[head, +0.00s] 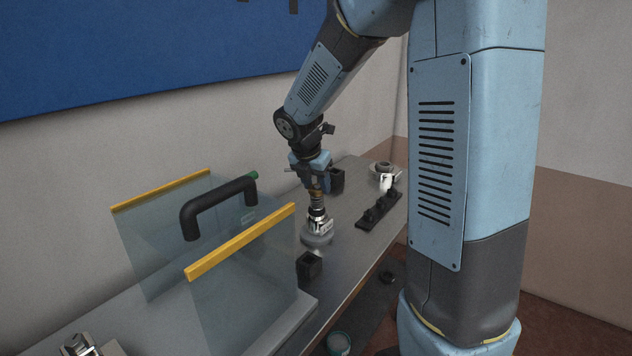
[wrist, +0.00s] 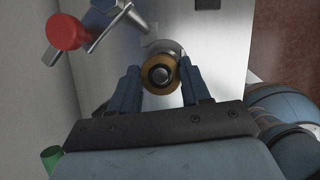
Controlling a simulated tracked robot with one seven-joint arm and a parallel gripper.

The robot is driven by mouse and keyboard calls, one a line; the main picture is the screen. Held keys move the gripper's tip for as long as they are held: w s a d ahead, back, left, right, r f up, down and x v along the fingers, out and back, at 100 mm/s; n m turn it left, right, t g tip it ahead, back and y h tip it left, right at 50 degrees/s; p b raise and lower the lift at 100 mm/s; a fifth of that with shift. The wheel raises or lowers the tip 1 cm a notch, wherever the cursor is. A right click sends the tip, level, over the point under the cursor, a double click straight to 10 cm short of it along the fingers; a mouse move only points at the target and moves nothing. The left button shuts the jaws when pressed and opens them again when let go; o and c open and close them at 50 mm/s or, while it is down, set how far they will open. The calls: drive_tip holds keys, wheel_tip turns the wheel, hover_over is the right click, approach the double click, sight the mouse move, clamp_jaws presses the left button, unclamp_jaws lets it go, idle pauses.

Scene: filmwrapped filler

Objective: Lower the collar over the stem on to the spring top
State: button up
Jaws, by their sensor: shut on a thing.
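My gripper (head: 316,190) points down over the bench and is shut on a bronze-coloured collar (wrist: 145,76). The collar also shows as a small brown band in the head view (head: 316,196). In the wrist view the dark stem (wrist: 161,74) with a pale rim shows inside the collar's hole, roughly centred. A silver fitting (head: 317,214) stands right below the collar on a round grey base (head: 316,239). The spring cannot be made out clearly. I cannot tell how far down the stem the collar sits.
Left of the fitting stand two clear panels with yellow top edges (head: 240,243) and a black handle (head: 190,222). A small black box (head: 309,265) is in front. A black rack (head: 379,211) lies to the right. A red knob (wrist: 67,31) is at upper left in the wrist view.

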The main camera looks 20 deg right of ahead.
drive_tip(key=o, duration=1.2)
drive_tip(key=v, duration=1.3)
drive_tip(key=shift+r, duration=0.35)
drive_tip(key=shift+s, duration=0.1)
drive_tip(key=s+d+m+t+y, duration=0.2)
drive_tip(key=s+d+m+y, duration=0.1)
drive_tip(key=s+m, duration=2.1)
drive_tip(key=m, duration=0.2)
drive_tip(key=shift+d+f+m, duration=0.25)
drive_tip(key=shift+m, duration=0.15)
